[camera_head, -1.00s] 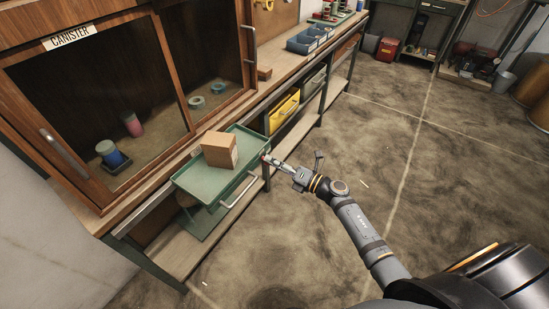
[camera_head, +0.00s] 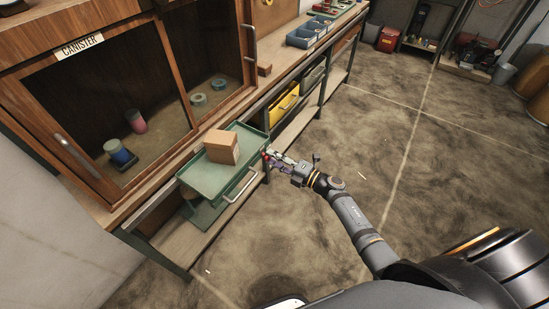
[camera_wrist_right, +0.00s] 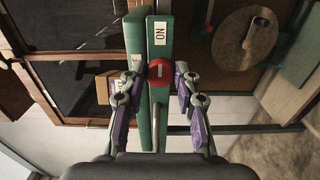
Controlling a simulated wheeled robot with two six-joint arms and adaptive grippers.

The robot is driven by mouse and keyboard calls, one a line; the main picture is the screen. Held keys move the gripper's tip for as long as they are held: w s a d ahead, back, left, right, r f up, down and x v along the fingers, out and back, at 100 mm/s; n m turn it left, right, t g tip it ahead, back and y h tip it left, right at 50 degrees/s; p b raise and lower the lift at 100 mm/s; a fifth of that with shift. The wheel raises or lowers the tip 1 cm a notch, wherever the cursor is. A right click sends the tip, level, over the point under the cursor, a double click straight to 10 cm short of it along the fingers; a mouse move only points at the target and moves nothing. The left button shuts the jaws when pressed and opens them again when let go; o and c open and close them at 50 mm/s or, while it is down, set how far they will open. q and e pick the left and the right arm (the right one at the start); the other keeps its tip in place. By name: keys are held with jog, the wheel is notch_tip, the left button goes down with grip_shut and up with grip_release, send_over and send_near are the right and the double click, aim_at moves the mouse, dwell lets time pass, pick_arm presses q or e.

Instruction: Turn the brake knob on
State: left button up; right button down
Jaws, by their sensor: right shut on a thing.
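The red brake knob (camera_wrist_right: 161,74) is on the side of the green tray unit in the right wrist view, with a short pale mark across its face. A white label reading "ON" (camera_wrist_right: 159,33) is beside it, turned sideways. My right gripper (camera_wrist_right: 160,77) has a finger on each side of the knob and is shut on it. In the head view the right gripper (camera_head: 268,155) is at the right end of the green tray (camera_head: 199,181), where a bit of the red knob (camera_head: 264,153) shows. My left gripper is not in view.
A brown box (camera_head: 221,146) sits on the green tray. Behind is the wooden cabinet labelled "CANISTER" (camera_head: 82,45), with tape rolls and canisters inside. A yellow bin (camera_head: 285,107) is on the shelf below the bench. The floor (camera_head: 400,130) to the right is open.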

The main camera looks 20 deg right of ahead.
dwell(0.3)
jog(key=c, duration=1)
grip_release()
jog(key=v, duration=1.2)
jog(key=shift+d+f, duration=0.1)
